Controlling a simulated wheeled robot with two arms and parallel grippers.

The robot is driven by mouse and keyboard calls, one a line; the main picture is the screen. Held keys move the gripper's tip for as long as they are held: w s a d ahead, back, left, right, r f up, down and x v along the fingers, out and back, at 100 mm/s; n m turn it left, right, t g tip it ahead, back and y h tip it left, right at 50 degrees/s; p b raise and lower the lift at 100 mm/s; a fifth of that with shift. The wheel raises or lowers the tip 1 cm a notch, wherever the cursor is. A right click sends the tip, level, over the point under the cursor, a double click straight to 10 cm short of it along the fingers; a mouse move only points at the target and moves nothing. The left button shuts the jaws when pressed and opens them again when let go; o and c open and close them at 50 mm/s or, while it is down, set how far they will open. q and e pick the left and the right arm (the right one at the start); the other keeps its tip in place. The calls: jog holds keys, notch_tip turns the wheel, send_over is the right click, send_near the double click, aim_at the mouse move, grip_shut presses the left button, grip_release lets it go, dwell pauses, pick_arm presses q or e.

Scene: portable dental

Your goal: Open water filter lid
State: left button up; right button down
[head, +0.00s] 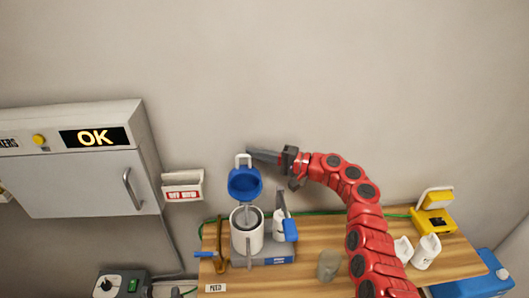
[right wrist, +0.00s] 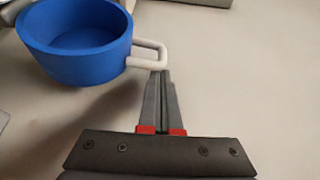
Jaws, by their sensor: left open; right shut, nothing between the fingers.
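The water filter is a white cylinder (head: 247,240) on the wooden table in the head view, its round top opening showing. Its blue lid (head: 245,186) stands raised above and behind the opening, its hollow inside facing me. A pale loop handle (head: 243,158) sticks up from the lid. My right gripper (head: 250,152) is shut and empty, its tips close beside the handle. In the right wrist view the blue lid (right wrist: 75,35) is at upper left and its handle (right wrist: 149,54) is just by my shut fingertips (right wrist: 160,74); contact is unclear. My left gripper is out of view.
A grey cabinet (head: 85,184) with an OK display is on the left wall. A small white wall box (head: 182,186) hangs left of the lid. Blue-handled parts (head: 290,230) stand right of the filter. White bottles (head: 427,251) and a yellow device (head: 434,221) are at right.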

aim_at(257, 174)
jog(key=shift+w, duration=0.1)
jog(key=s+n+b, duration=0.1)
jog(key=s+b, duration=0.1)
jog(key=b, duration=0.2)
jog(key=shift+s+n+y, duration=0.2)
jog(key=shift+n+y, duration=0.1)
jog(key=shift+n, duration=0.1)
jog(key=shift+s+r+b, duration=0.15)
jog(key=shift+s+b, duration=0.15)
jog(key=shift+b, duration=0.2)
jog(key=shift+s+r+n, duration=0.1)
jog(key=shift+r+n, duration=0.1)
jog(key=shift+n, duration=0.1)
jog(key=shift+r, duration=0.15)
